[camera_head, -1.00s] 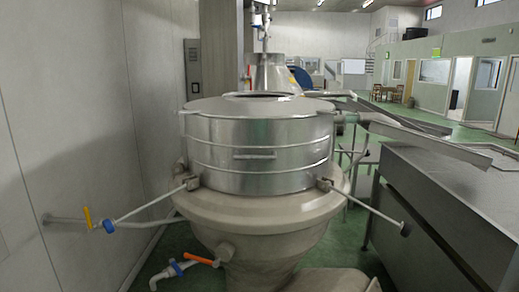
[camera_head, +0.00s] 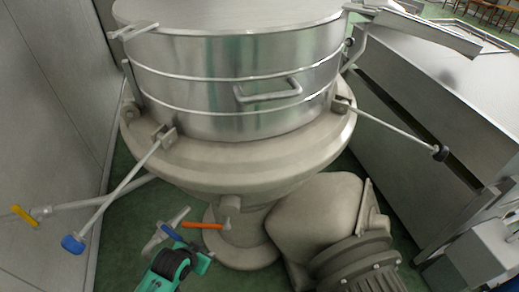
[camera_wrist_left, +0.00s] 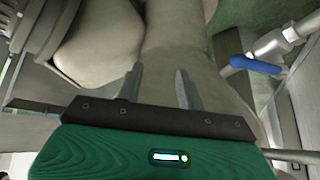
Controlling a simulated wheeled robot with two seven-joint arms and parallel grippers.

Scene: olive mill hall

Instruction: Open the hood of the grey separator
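The grey separator has a shiny steel drum-shaped hood (camera_head: 200,90) seated on a wide beige bowl (camera_head: 240,165). The hood is down, with a bar handle (camera_head: 268,92) on its front. A rod with a blue knob (camera_head: 73,243) sticks out at the left, and one with a black knob (camera_head: 440,153) at the right. My left gripper (camera_head: 198,258) is low in front of the bowl, below the hood. In the left wrist view, its two fingers (camera_wrist_left: 158,88) are apart, with nothing held between them. My right gripper is not in view.
An orange-handled valve (camera_head: 203,226) and a pipe are close to my left gripper. A blue valve handle (camera_wrist_left: 255,65) shows in the left wrist view. A motor (camera_head: 355,260) stands at the front right. A steel bench (camera_head: 440,110) is right, a wall (camera_head: 50,120) left.

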